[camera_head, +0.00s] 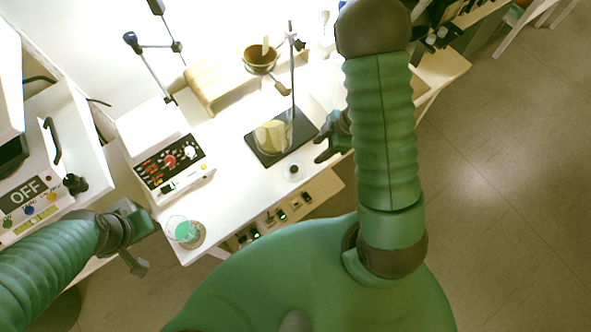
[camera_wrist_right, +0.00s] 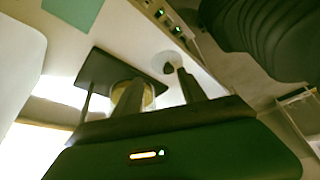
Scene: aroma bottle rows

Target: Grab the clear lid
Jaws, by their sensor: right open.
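A small round pale, see-through lid with a dark knob (camera_head: 293,170) lies on the white table, just in front of the black stand base. It also shows in the right wrist view (camera_wrist_right: 165,60), beyond the fingertips and partly covered by one finger. My right gripper (camera_head: 319,147) is open and empty, to the right of the lid and apart from it. In the wrist view its two fingers (camera_wrist_right: 156,84) are spread. My left gripper (camera_head: 143,243) is at the table's front left, near a beaker of green liquid (camera_head: 184,232); its jaw opening is unclear.
A glass vessel with yellowish contents (camera_head: 271,137) stands on the black base (camera_head: 264,155) beside a metal rod (camera_head: 291,75). A white device with red dials (camera_head: 165,165) is at left. A wooden block (camera_head: 215,88) and brown bowl (camera_head: 260,58) are behind. The table between beaker and lid is clear.

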